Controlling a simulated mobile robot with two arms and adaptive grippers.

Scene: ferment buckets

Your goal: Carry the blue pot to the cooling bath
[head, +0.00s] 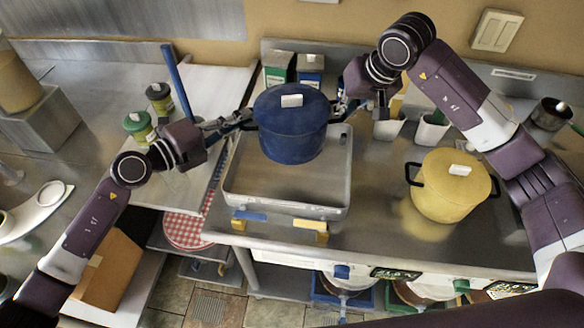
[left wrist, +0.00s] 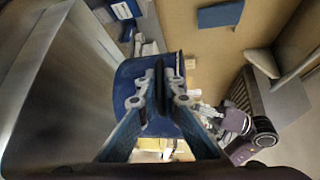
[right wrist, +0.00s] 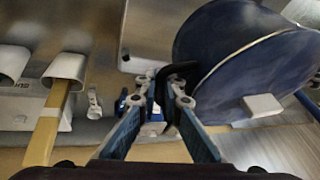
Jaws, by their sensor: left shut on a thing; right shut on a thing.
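The blue pot (head: 289,135), lidded with a pale knob on top, is held up between my two grippers. In the head view it shows over the back part of a shallow metal pan (head: 285,206). I cannot tell how high it hangs. My left gripper (head: 246,121) is shut on the pot's left handle; the pot also shows in the left wrist view (left wrist: 128,88). My right gripper (head: 343,103) is shut on the right handle; the dark handle (right wrist: 175,80) sits between the fingers in the right wrist view. I cannot tell for certain which vessel is the cooling bath.
A yellow pot (head: 447,190) with dark handles stands right of the pan. Two cartons (head: 310,68) and white cups (head: 432,132) stand behind. Blue and yellow pieces (head: 308,226) lie at the pan's front edge.

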